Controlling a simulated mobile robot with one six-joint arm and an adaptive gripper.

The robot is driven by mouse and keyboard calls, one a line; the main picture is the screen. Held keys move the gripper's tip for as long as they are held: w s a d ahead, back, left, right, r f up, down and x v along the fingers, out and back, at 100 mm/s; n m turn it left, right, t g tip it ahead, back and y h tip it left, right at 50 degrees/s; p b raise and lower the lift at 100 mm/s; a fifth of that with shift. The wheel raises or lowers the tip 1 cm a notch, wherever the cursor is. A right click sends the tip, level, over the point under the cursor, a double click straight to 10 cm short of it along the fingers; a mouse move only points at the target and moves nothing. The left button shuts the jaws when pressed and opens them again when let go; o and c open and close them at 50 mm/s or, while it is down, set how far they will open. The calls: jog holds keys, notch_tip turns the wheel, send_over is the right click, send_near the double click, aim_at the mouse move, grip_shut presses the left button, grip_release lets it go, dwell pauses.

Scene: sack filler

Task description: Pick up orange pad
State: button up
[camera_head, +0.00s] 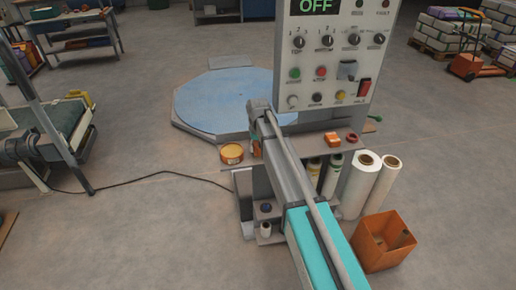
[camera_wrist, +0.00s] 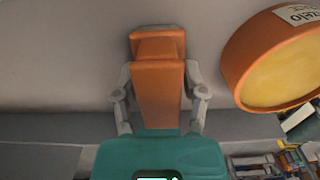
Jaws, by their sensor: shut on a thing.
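The orange pad (camera_wrist: 157,95) is a blocky orange piece in the middle of the wrist view, with a stepped upper end. My gripper (camera_wrist: 157,72) has its grey fingers on both sides of it and is shut on it. The teal palm covers the pad's lower end. In the head view my arm hides the gripper and most of what it holds. A small orange patch (camera_head: 257,148) shows beside my arm there; I cannot tell if it is the pad.
A round orange tin (camera_head: 232,153) with a yellow face is close on the right in the wrist view (camera_wrist: 280,65). Another orange item (camera_head: 333,139) and a red ring (camera_head: 352,137) lie under the control panel (camera_head: 330,60). White rolls (camera_head: 361,185) and an orange bin (camera_head: 382,243) stand right.

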jog(key=shift+r, duration=0.15)
notch_tip(320, 180, up, 2)
jog(key=shift+r+p, duration=0.1)
jog(key=shift+p, duration=1)
jog(key=s+d+r+p, duration=0.3)
jog(key=s+r+p, duration=0.7)
jog(key=s, duration=0.3)
jog(key=shift+s+d+r+p, duration=0.25)
jog(key=shift+s+p, duration=0.1)
jog(key=o, duration=0.7)
jog(key=shift+c, duration=0.2)
jog(key=c, duration=0.5)
